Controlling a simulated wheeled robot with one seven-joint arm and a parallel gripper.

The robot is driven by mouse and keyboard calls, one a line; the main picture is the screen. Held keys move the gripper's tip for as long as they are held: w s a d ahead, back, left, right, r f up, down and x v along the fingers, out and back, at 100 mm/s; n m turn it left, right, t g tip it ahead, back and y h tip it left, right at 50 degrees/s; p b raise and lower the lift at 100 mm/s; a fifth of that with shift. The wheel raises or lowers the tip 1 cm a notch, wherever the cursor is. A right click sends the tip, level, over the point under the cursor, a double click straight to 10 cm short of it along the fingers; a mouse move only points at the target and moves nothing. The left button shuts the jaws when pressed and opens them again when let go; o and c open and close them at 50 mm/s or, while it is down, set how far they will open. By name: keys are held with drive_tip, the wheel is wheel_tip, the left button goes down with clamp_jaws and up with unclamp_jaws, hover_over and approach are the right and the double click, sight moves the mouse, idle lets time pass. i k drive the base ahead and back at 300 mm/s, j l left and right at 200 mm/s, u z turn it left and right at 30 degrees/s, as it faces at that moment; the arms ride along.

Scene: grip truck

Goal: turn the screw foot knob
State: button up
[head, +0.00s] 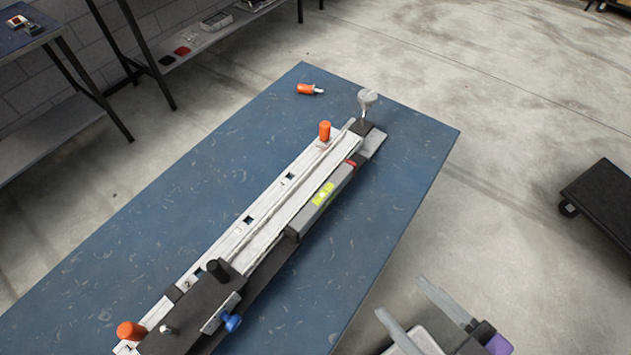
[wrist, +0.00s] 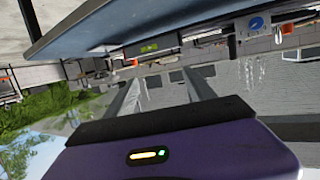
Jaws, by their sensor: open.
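A pale grey knob (head: 367,97) stands upright on a short stem at the far end of a long rail assembly (head: 262,238); it looks like the screw foot knob. A blue knob (head: 231,322) sticks out from the side of the dark block at the near end, and a blue round part (wrist: 256,22) shows at the upper right of the wrist view. My gripper (head: 400,296) is open and empty, off the table's right edge and well apart from the pale knob. Its two fingers also show in the wrist view (wrist: 160,76), with nothing between them.
The rail lies along a blue table (head: 150,220). Orange pegs stand at its far end (head: 325,131) and near end (head: 131,331). A loose orange-handled piece (head: 306,88) lies near the far edge. A dark cart (head: 605,200) stands right; floor between is clear.

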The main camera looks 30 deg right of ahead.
sight(367, 97)
drive_tip(key=l+z, duration=0.2)
drive_tip(key=l, duration=0.45)
drive_tip(key=i+l+z, duration=0.15)
drive_tip(key=l, duration=0.5)
drive_tip(key=i+z, duration=0.1)
